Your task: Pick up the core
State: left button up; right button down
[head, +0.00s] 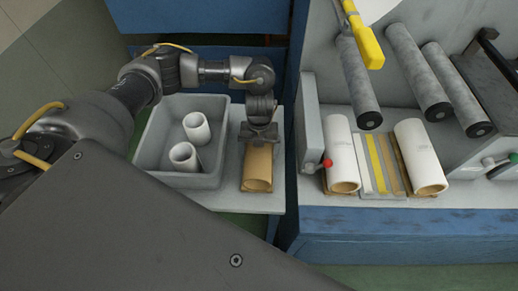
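A brown cardboard core (258,168) lies on the grey shelf beside the bin, its open end toward the bottom of the picture. My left gripper (259,136) is at the far end of this core, pointing down at it. The gripper hides that end of the core. Its fingertips are too small and dark to show whether they touch or grip the core. My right gripper is out of view.
A grey bin (153,133) holding two white cores (196,128) stands left of the brown core. To the right, two white rolls (341,155) (420,155) lie on the machine bed below grey rollers (357,82). A red knob (327,163) and a yellow-handled tool (364,40) are nearby.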

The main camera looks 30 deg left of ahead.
pick_arm(q)
jog(key=c, duration=0.9)
jog(key=shift+o, duration=0.2)
jog(key=shift+r, duration=0.15)
